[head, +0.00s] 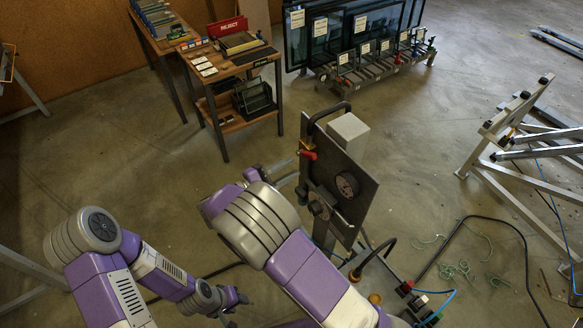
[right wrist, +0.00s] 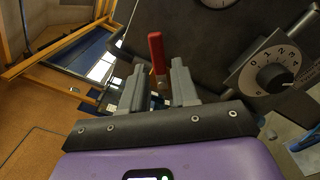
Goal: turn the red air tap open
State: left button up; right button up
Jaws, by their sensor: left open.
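The red air tap (head: 308,154) is a small red lever on the left edge of a dark upright panel (head: 362,215). In the right wrist view the red lever (right wrist: 157,52) stands upright, just beyond and between my right gripper's fingertips (right wrist: 158,82). Those fingers are apart, with a gap on each side of the lever; I cannot tell whether either touches it. In the head view my right gripper (head: 283,168) is at the panel's left side, partly hidden by my own arm. My left gripper (head: 236,304) is low at the bottom of the picture, open and away from the panel.
The panel carries a round gauge (head: 347,185) and a numbered dial knob (right wrist: 275,75) close to my right gripper. A black hose (head: 520,240) and green cord scraps (head: 462,270) lie on the floor at right. A wooden workbench (head: 235,62) and a glass rack (head: 372,72) stand behind.

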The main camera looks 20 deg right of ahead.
jog(key=s+f+n+t, duration=0.1)
jog(key=f+n, duration=0.1)
jog(key=s+f+n+h+b, duration=0.1)
jog(key=f+n, duration=0.1)
jog(key=s+f+n+t+b, duration=0.1)
jog(key=f+n, duration=0.1)
jog(key=shift+s+d+n+t+h, duration=0.1)
jog(key=shift+d+n+t+h, duration=0.2)
jog(key=shift+n+h, duration=0.1)
jog(key=c, duration=0.5)
jog(key=s+f+n+t+b, duration=0.1)
jog(key=f+n+t, duration=0.1)
jog(key=n, duration=0.3)
jog(key=s+f+n+t+y+b, duration=0.1)
jog(key=s+n+t, duration=0.1)
jog(key=n+t, duration=0.2)
jog(key=s+f+n+t+y+b, duration=0.1)
jog(key=s+f+n+t, duration=0.1)
jog(key=n, duration=0.6)
jog(key=shift+s+d+f+t, duration=0.1)
jog(key=shift+d+f+t, duration=0.2)
jog(key=shift+t, duration=0.6)
grip_shut()
jog(key=w+d+r+n+y+p, duration=0.1)
jog(key=w+d+r+p, duration=0.2)
jog(key=w+r, duration=0.5)
jog(key=shift+d+r+t, duration=0.3)
jog(key=shift+d+r, duration=0.15)
jog(key=shift+d, duration=0.25)
jog(key=shift+w, duration=0.1)
